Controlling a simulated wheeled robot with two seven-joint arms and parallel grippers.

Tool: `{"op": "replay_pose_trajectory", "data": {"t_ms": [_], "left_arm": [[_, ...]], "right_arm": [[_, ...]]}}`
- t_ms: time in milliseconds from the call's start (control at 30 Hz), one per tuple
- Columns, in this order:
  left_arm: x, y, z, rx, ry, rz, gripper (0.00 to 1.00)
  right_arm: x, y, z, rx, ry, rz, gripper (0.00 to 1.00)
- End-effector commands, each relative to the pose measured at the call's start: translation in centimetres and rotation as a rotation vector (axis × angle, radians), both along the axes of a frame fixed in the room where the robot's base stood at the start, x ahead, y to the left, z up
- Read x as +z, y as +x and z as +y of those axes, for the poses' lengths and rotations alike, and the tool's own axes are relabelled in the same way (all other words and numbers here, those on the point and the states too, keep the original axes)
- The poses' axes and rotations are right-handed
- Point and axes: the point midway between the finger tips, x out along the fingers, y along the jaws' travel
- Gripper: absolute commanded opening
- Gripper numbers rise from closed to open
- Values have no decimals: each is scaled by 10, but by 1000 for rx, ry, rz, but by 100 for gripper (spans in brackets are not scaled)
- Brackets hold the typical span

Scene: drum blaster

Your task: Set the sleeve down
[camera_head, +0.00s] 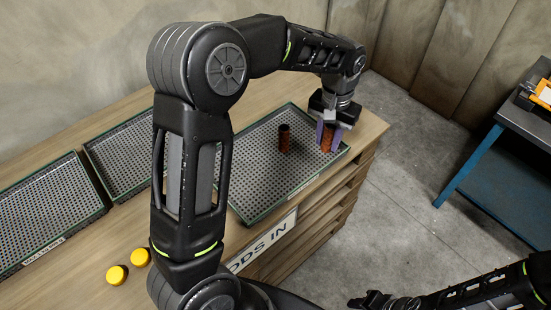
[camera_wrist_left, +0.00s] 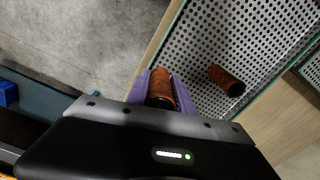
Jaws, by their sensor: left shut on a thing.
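My left gripper (camera_head: 329,136) is shut on a rust-brown sleeve (camera_head: 327,141) at the right end of the perforated tray (camera_head: 245,193). In the left wrist view the sleeve (camera_wrist_left: 161,84) sits between the two purple fingers of the gripper (camera_wrist_left: 160,90). I cannot tell whether its bottom touches the tray. A second, similar rusty sleeve (camera_head: 284,138) stands upright on the same tray, to the left of the gripper, and also shows in the left wrist view (camera_wrist_left: 226,80). My right gripper (camera_head: 372,300) is low at the bottom edge; its jaws are unclear.
Two more perforated trays (camera_head: 45,212) (camera_head: 122,153) lie to the left on the wooden bench. Two yellow caps (camera_head: 117,275) (camera_head: 140,257) sit near the front. A "GOODS IN" sign (camera_head: 262,243) is on the bench front. A blue-legged table (camera_head: 500,165) stands right, across open floor.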

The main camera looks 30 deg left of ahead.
Motion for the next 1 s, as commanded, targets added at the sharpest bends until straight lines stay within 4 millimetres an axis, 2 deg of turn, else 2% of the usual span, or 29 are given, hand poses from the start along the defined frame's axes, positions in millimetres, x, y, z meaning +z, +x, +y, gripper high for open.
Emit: {"op": "replay_pose_trajectory", "data": {"t_ms": [167,267,500,600,767,1000], "left_arm": [[4,-7,16,-2,-3,-3,0],[10,-19,38,-11,-6,-3,0],[27,-75,107,-54,-8,-4,0],[32,-98,128,-74,-4,-4,0],[36,-119,143,-95,0,-2,0],[36,-121,144,-99,0,-1,0]], "right_arm": [[-3,0,0,0,0,0,36],[-6,0,0,0,0,0,36],[-16,0,0,0,0,0,36],[-19,0,0,0,0,0,36],[-21,0,0,0,0,0,36],[-21,0,0,0,0,-1,36]]}}
